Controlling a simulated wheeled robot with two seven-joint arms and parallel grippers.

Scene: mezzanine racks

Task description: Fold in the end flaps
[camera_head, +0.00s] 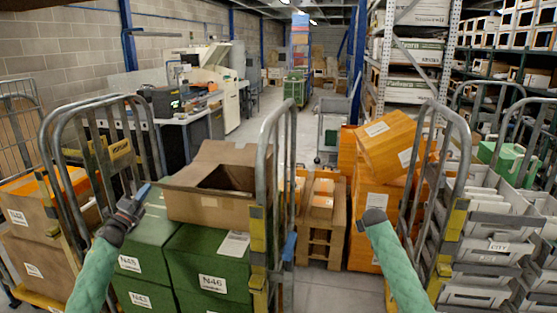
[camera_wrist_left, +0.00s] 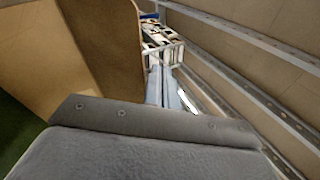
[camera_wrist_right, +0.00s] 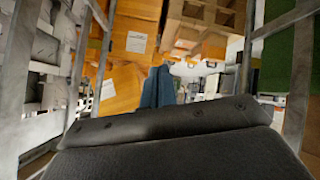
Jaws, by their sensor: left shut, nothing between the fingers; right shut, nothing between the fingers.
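An open brown cardboard box (camera_head: 212,207) sits on green crates in a roll cage at the centre of the head view. Its far flap stands up and a flap at its left end sticks outward. The dark inside shows, and the right end is partly hidden by a cage post. My left gripper (camera_head: 143,191) is shut and empty, just left of the box's left end. Brown cardboard (camera_wrist_left: 105,45) fills the left of the left wrist view, beside the shut fingers (camera_wrist_left: 166,88). My right gripper (camera_head: 373,214) is away to the right of the box; its shut, empty fingers (camera_wrist_right: 158,88) show in the right wrist view.
Green crates (camera_head: 208,262) lie under the box. Orange boxes (camera_head: 385,145) and a wooden pallet stack (camera_head: 322,232) stand to the right.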

